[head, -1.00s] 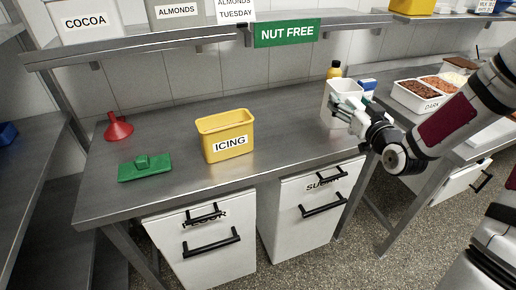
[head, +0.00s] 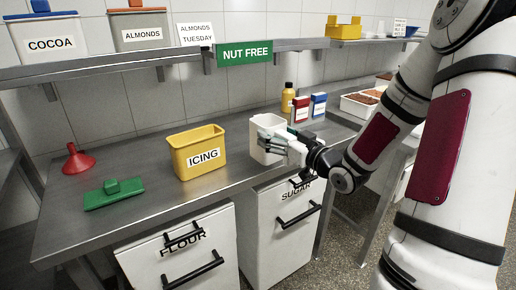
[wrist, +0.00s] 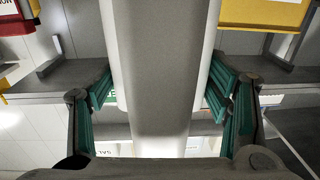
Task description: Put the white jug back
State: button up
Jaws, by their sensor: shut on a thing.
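My gripper (head: 277,141) comes from the right and is shut on the jug. In the wrist view, a pale part of the jug (wrist: 160,70) stands between the green-padded fingers of my gripper (wrist: 162,92). It hides much of what lies behind.
A green scraper-like tool (head: 113,194) and red funnel (head: 78,159) lie left. A shelf with a NUT FREE sign (head: 245,52) runs above.

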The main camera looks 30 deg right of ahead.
jog(key=w+d+f, duration=0.1)
jog(key=w+d, duration=0.1)
jog(key=w, duration=0.3)
jog(key=w+d+f+b, duration=0.1)
jog(key=w+d+f, duration=0.1)
jog(key=w, duration=0.3)
jog(key=w+d+f+b, duration=0.1)
jog(key=w+d, duration=0.1)
jog(key=w, duration=0.2)
jog(key=shift+w+d+f, duration=0.25)
jog(key=shift+w+d, duration=0.15)
jog(key=shift+f, duration=0.1)
jog(key=shift+f, duration=0.15)
jog(key=o, duration=1.2)
jog(key=shift+s, duration=0.1)
jog(key=shift+b, duration=0.4)
